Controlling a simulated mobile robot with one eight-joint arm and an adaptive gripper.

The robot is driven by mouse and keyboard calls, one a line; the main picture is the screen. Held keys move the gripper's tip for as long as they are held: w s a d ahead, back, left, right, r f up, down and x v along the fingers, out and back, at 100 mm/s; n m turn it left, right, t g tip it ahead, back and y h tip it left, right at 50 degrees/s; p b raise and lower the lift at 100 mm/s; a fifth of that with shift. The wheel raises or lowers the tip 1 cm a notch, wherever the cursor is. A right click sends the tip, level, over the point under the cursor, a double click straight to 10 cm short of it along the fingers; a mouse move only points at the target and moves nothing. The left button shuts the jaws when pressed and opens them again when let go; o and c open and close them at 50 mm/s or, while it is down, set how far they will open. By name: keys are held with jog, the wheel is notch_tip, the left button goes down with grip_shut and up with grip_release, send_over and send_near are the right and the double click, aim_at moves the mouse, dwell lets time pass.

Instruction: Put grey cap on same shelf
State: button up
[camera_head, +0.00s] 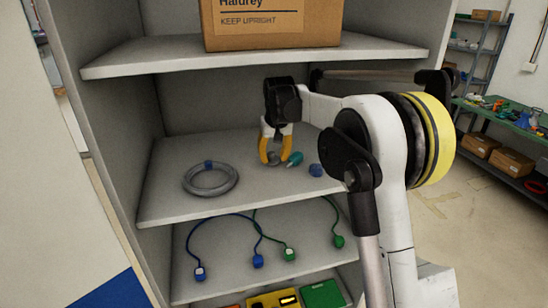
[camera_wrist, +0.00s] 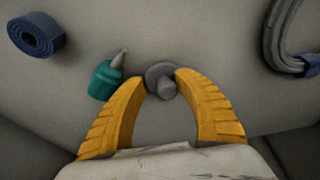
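The grey cap (camera_wrist: 161,80) is a small round disc with a stubby knob. It shows between the fingertips of my gripper in the wrist view. My gripper (camera_wrist: 162,78) has its two yellow fingers apart, one on each side of the cap, with the tips very close to its edge. I cannot tell whether they touch it. In the head view my gripper (camera_head: 274,158) points down at the middle shelf (camera_head: 235,207), and the grey cap (camera_head: 273,158) shows low between the fingers, partly hidden.
A teal bottle (camera_head: 295,158) lies close beside the right finger. A blue roll (camera_head: 316,170) is farther right, and a grey coiled hose (camera_head: 210,181) is at left. A cardboard box (camera_head: 270,28) stands on the shelf above. Blue and green cables (camera_head: 258,260) lie below. The middle shelf's front is clear.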

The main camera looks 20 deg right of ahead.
jog(key=shift+r, duration=0.3)
jog(key=v, duration=0.2)
jog(key=shift+r, duration=0.4)
jog(key=s, duration=0.7)
jog(key=s+a, duration=0.1)
jog(key=s, duration=0.3)
jog(key=shift+s, duration=0.35)
jog(key=s+a+r+t, duration=0.1)
jog(key=s+r+t, duration=0.15)
jog(key=s, duration=1.45)
jog(key=s+f+t, duration=0.1)
jog(key=s+f, duration=0.4)
jog(key=s, duration=0.5)
jog(key=shift+s+a, duration=0.3)
jog(key=shift+a, duration=0.15)
jog(key=shift+t, duration=0.25)
